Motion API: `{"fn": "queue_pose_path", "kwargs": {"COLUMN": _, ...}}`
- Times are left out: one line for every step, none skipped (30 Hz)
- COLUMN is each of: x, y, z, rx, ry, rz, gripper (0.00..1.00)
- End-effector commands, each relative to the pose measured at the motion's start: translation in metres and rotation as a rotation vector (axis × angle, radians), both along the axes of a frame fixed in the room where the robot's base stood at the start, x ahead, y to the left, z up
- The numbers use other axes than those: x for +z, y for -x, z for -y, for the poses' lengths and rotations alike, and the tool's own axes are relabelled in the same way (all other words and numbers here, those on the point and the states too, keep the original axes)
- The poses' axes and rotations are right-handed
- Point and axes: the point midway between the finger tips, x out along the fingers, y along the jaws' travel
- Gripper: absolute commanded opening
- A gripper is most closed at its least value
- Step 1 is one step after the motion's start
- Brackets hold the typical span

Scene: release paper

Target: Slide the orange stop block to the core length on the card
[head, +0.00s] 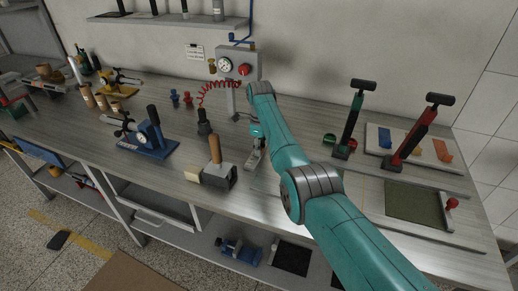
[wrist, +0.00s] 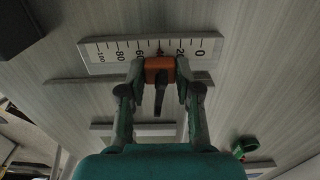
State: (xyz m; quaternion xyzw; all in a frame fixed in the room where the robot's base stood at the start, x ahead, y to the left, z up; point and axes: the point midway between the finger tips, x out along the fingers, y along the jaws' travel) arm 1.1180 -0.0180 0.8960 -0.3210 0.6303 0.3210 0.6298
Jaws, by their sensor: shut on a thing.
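The orange stop block (wrist: 159,63) is between the two fingers of my gripper (wrist: 160,72) in the wrist view, and the gripper is shut on it. A dark handle-like piece sticks out from the block toward my wrist. The block sits at the edge of a white scale (wrist: 104,45) numbered 0 to 100, between the 20 and the 60, near where 40 would be. A small red mark shows on the scale just above the block. In the head view my arm hides the block. A white card (head: 195,52) hangs on the wall, its text too small to read.
A wooden-handled tool (head: 215,155) and a blue press (head: 150,140) stand left of my arm on the bench. A gauge box (head: 238,66) with a red coiled hose is behind. Two upright lever tools (head: 350,125) and a green mat (head: 415,203) lie right.

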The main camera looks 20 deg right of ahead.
Motion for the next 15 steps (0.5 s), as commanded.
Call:
{"fn": "queue_pose_path", "kwargs": {"x": 0.0003, "y": -0.0004, "z": -0.0004, "rx": 0.001, "ry": -0.001, "rz": 0.002, "gripper": 0.00}}
{"fn": "queue_pose_path", "kwargs": {"x": 0.0003, "y": -0.0004, "z": -0.0004, "rx": 0.001, "ry": -0.001, "rz": 0.002, "gripper": 0.00}}
{"fn": "queue_pose_path", "kwargs": {"x": 0.0003, "y": -0.0005, "z": -0.0004, "rx": 0.001, "ry": -0.001, "rz": 0.002, "gripper": 0.00}}
{"fn": "queue_pose_path", "kwargs": {"x": 0.0003, "y": -0.0005, "z": -0.0004, "rx": 0.001, "ry": -0.001, "rz": 0.002, "gripper": 0.35}}
{"fn": "queue_pose_path", "kwargs": {"x": 0.0003, "y": -0.0005, "z": -0.0004, "rx": 0.001, "ry": -0.001, "rz": 0.002, "gripper": 0.43}}
{"fn": "queue_pose_path", "kwargs": {"x": 0.0003, "y": -0.0005, "z": -0.0004, "rx": 0.001, "ry": -0.001, "rz": 0.002, "gripper": 0.53}}
{"fn": "queue_pose_path", "kwargs": {"x": 0.0003, "y": -0.0005, "z": -0.0003, "rx": 0.001, "ry": -0.001, "rz": 0.002, "gripper": 0.58}}
{"fn": "queue_pose_path", "kwargs": {"x": 0.0003, "y": -0.0005, "z": -0.0003, "rx": 0.001, "ry": -0.001, "rz": 0.002, "gripper": 0.58}}
{"fn": "queue_pose_path", "kwargs": {"x": 0.0002, "y": -0.0003, "z": -0.0003, "rx": 0.001, "ry": -0.001, "rz": 0.002, "gripper": 0.58}}
{"fn": "queue_pose_path", "kwargs": {"x": 0.0003, "y": -0.0003, "z": -0.0003, "rx": 0.001, "ry": 0.000, "rz": 0.001, "gripper": 0.58}}
{"fn": "queue_pose_path", "kwargs": {"x": 0.0002, "y": -0.0003, "z": -0.0002, "rx": 0.001, "ry": 0.000, "rz": 0.001, "gripper": 0.58}}
{"fn": "queue_pose_path", "kwargs": {"x": 0.0002, "y": -0.0002, "z": -0.0001, "rx": 0.000, "ry": 0.000, "rz": 0.001, "gripper": 0.58}}
{"fn": "queue_pose_path", "kwargs": {"x": 0.0002, "y": -0.0002, "z": -0.0001, "rx": 0.000, "ry": 0.000, "rz": 0.001, "gripper": 0.58}}
{"fn": "queue_pose_path", "kwargs": {"x": 0.0002, "y": -0.0002, "z": -0.0001, "rx": 0.000, "ry": 0.000, "rz": 0.001, "gripper": 0.58}}
{"fn": "queue_pose_path", "kwargs": {"x": 0.0004, "y": -0.0002, "z": -0.0001, "rx": 0.000, "ry": 0.000, "rz": 0.001, "gripper": 0.58}}
